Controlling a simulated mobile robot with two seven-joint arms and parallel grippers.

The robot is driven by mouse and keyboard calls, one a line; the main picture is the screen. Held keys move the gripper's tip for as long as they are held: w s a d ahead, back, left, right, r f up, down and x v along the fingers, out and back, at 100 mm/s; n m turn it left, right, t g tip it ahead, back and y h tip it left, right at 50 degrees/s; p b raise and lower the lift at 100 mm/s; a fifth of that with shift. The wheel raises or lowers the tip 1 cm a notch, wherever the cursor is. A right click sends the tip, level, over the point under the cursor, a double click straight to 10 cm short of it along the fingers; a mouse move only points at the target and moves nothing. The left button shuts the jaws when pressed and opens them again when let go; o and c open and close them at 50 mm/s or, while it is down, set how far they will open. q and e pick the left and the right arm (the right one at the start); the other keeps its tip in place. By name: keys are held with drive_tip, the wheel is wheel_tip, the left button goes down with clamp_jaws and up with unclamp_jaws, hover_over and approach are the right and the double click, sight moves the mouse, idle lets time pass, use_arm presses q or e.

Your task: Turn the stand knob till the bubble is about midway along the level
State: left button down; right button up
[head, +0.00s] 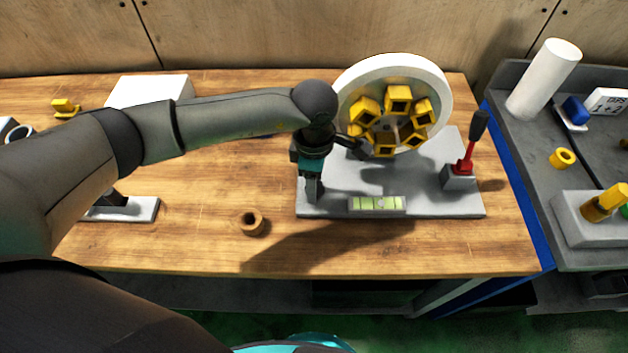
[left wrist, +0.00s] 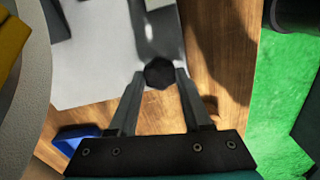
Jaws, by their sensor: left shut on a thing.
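The grey stand (head: 340,185) sits on the wooden bench and carries a white wheel (head: 437,75) with several yellow hexagonal pieces. The green level (head: 365,204) lies along the stand's front edge; its bubble is too small to place surely. My left gripper (head: 313,195) points down at the stand's front left corner, left of the level. In the left wrist view, the dark knob (left wrist: 158,73) sits between the fingertips, and my left gripper (left wrist: 160,76) is shut on it. In the head view the gripper hides the knob. My right gripper is not in view.
A red lever with a black handle (head: 479,126) stands at the stand's right side. A brown ring (head: 252,222) lies on the bench (head: 200,245) in front of the gripper. A grey side table (head: 510,135) with a white cylinder (head: 544,80) is at the right.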

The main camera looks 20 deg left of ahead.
use_arm(q)
drive_tip(key=shift+c, duration=1.7)
unclamp_jaws()
drive_tip(key=shift+r, duration=0.1)
wheel_tip(320, 180, up, 15)
